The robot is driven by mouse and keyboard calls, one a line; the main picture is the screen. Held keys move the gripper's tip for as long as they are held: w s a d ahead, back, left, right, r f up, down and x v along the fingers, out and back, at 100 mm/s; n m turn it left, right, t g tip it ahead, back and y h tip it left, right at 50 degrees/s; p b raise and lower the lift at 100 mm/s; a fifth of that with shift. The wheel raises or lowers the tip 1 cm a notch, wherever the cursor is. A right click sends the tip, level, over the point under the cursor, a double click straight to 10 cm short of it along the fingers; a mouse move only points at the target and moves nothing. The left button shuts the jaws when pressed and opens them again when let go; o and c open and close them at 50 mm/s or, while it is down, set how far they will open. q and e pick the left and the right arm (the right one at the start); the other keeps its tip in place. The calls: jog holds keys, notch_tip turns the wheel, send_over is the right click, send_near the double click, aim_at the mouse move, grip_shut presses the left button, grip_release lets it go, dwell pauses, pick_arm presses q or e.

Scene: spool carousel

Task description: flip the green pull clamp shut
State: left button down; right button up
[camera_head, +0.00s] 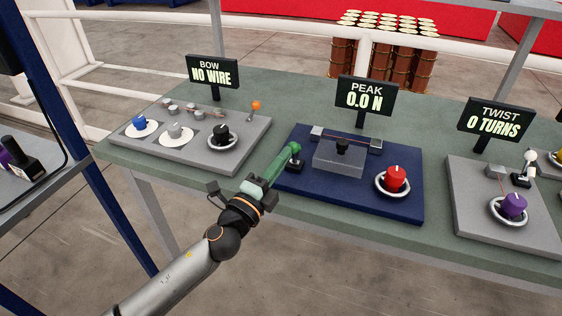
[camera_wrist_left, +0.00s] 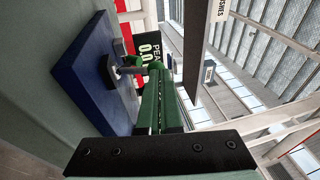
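The green pull clamp (camera_head: 294,149) is at the left side of the navy board (camera_head: 400,208). Its black base is on the board, and its rounded green end shows in the head view. In the left wrist view the clamp (camera_wrist_left: 155,65) is at the fingertips, with a metal arm running to a black block (camera_wrist_left: 108,70). My left gripper (camera_head: 283,161) reaches in from the lower left. Its long green fingers lie close together with a thin seam, their tips at the clamp. The exact contact is hidden. My right gripper is not in view.
The navy board carries a grey block (camera_head: 338,160) and a red knob in a ring (camera_head: 395,179). A PEAK sign (camera_head: 364,95) reads 0.0 N. Grey boards stand left (camera_head: 185,152) and right (camera_head: 480,222). Bare green table (camera_head: 300,108) lies behind the boards.

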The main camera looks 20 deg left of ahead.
pick_arm(q)
jog(key=shift+w+r+p, duration=0.3)
jog(key=shift+w+r, duration=0.25)
jog(key=shift+r, duration=0.1)
jog(key=shift+w+r+p, duration=0.3)
jog(key=shift+w+r, duration=0.05)
jog(key=shift+w, duration=0.2)
jog(key=shift+x, duration=1.15)
jog(key=shift+w+a+r, duration=0.1)
jog(key=shift+w+r, duration=0.15)
jog(key=shift+w, duration=0.6)
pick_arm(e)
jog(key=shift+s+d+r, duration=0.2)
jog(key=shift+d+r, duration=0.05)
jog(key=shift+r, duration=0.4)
